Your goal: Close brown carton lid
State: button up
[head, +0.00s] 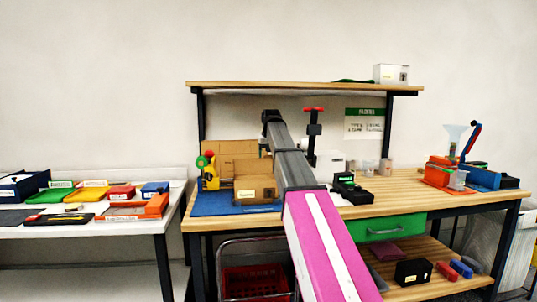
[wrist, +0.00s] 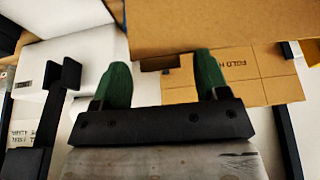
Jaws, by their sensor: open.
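The brown carton (head: 256,189) stands on a blue mat (head: 208,204) at the left of the workbench. A brown cardboard panel, seemingly its raised lid (head: 230,152), stands upright behind it. In the wrist view, a plain cardboard panel (wrist: 225,25) fills the top right. A creased panel with "FOLD" lettering (wrist: 245,82) lies behind the right finger. My gripper (wrist: 160,78) is open, with two green fingertips apart and nothing held. The fingertips are close to the plain panel's lower edge; I cannot tell whether they touch. In the head view, my arm hides the fingers.
A yellow tape dispenser (head: 209,175) stands left of the carton. A red-topped dark post (head: 314,135) and black device (head: 349,188) are right of my arm. An overhead shelf (head: 300,88) spans the bench. The bench's right-middle top is fairly clear.

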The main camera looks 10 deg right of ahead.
grip_shut()
jog(key=shift+s+f+t, duration=0.15)
jog(key=shift+s+t, duration=1.75)
jog(key=shift+s, duration=0.1)
jog(key=s+f+t, duration=0.3)
jog(key=s+t, duration=0.2)
jog(key=shift+s+f+t, duration=0.3)
jog(key=shift+f, duration=0.1)
